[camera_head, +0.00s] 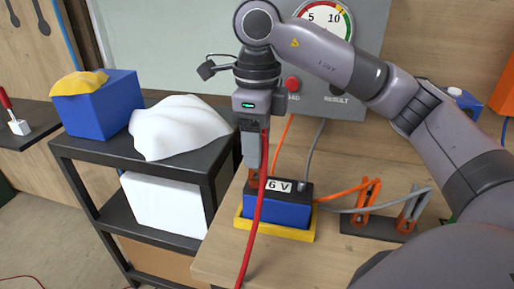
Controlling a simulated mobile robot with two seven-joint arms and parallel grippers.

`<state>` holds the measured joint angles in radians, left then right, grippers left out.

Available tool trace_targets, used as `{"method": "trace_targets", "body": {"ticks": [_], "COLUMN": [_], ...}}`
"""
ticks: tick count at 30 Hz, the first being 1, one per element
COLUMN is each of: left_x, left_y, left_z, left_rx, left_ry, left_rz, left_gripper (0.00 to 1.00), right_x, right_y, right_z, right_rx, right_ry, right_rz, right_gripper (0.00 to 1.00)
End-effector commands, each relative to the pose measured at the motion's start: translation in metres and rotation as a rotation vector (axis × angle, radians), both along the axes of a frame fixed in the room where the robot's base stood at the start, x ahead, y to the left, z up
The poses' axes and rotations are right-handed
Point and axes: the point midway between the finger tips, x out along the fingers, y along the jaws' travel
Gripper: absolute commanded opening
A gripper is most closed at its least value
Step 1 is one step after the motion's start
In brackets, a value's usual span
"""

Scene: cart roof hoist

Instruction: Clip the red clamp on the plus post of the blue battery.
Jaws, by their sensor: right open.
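The blue battery (277,212) stands in a yellow tray (302,235) on the wooden bench. Its black top carries a "6 V" label. A small orange-red piece (254,179) shows at the battery's left post; I cannot tell whether it is a clamp or the plus post's marking. My right gripper (252,168) points down just above this piece and is open; its fingers overlap in view, and contact cannot be judged. Two clamps with orange-red parts, one on an orange lead (361,205) and one on a grey lead (410,213), stand on a dark holder. My left gripper is out of view.
A red cable (254,222) hangs in front of the gripper and battery. The grey tester panel (185,45) with a dial (327,17) stands behind. A black cart (190,165) with a blue box (100,105) and white cloth (181,127) is at left. Bare bench lies in front.

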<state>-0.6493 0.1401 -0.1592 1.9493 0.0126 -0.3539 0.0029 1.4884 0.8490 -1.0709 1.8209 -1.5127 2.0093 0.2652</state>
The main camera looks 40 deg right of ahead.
Motion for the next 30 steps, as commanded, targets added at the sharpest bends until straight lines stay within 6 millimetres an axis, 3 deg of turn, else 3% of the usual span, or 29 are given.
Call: {"method": "trace_targets", "body": {"ticks": [6, 12, 30], "left_x": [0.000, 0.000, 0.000], "left_y": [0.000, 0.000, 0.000], "left_z": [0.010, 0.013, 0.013], "left_rx": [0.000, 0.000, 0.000], "left_ry": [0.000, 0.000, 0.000], "left_rz": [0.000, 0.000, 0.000], "left_gripper": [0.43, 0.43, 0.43], "right_x": [0.000, 0.000, 0.000], "right_y": [0.000, 0.000, 0.000], "right_z": [0.032, 0.047, 0.049], "right_rx": [0.000, 0.000, 0.000], "right_ry": [-0.003, -0.001, 0.000], "right_rz": [-0.001, 0.000, 0.000], "right_gripper": [0.57, 0.57, 0.57]}}
